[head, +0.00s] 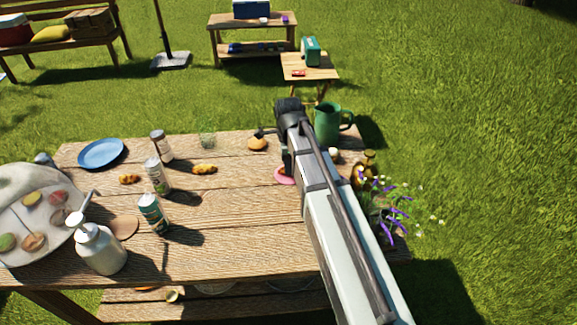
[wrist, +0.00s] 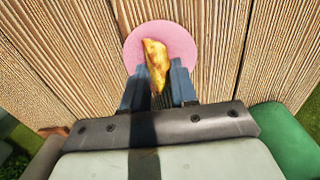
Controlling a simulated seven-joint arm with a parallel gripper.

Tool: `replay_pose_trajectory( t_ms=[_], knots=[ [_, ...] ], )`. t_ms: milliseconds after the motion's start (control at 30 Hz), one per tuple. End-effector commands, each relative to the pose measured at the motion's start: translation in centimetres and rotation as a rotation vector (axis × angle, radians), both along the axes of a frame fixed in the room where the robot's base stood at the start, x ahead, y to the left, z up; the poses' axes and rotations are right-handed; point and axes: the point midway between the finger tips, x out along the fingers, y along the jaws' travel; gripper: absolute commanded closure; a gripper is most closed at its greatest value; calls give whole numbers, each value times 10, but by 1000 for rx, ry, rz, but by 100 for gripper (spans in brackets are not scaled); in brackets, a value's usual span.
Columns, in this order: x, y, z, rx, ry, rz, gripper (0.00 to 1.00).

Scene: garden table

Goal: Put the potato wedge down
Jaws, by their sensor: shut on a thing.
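A yellow-brown potato wedge (wrist: 155,62) is held between the fingers of my gripper (wrist: 157,82) in the wrist view. Its far end extends past the fingertips, over a round pink disc (wrist: 186,38) on the table. I cannot tell whether the wedge touches the disc. In the head view my arm hides the wedge and the fingertips, and only the left edge of the pink disc (head: 284,178) shows. Two similar golden pieces, one in the middle (head: 204,169) and one at left (head: 129,179), lie on the wooden table (head: 235,245).
A green pitcher (head: 327,123) stands right of my arm, with a brown bottle (head: 370,160) and purple flowers (head: 388,210) nearby. A bun (head: 257,144) and a clear glass (head: 207,139) are at the back. A blue plate (head: 101,153), shakers and a white pump bottle (head: 100,249) stand left. The front middle is bare.

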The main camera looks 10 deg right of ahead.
Motion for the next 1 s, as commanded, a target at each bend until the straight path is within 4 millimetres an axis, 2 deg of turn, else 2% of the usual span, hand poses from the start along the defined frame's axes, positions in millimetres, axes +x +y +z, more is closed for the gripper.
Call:
replay_pose_trajectory(
  t_ms=[100, 533, 567, 600, 800, 1000],
  knots=[
    [-1, 0, -11, 0, 2, 0, 100],
    [0, 0, -15, 0, 0, 0, 100],
    [0, 0, -15, 0, 0, 0, 69],
    [0, 0, -15, 0, 0, 0, 65],
    [0, 0, -15, 0, 0, 0, 47],
    [0, 0, -15, 0, 0, 0, 47]
  ],
)
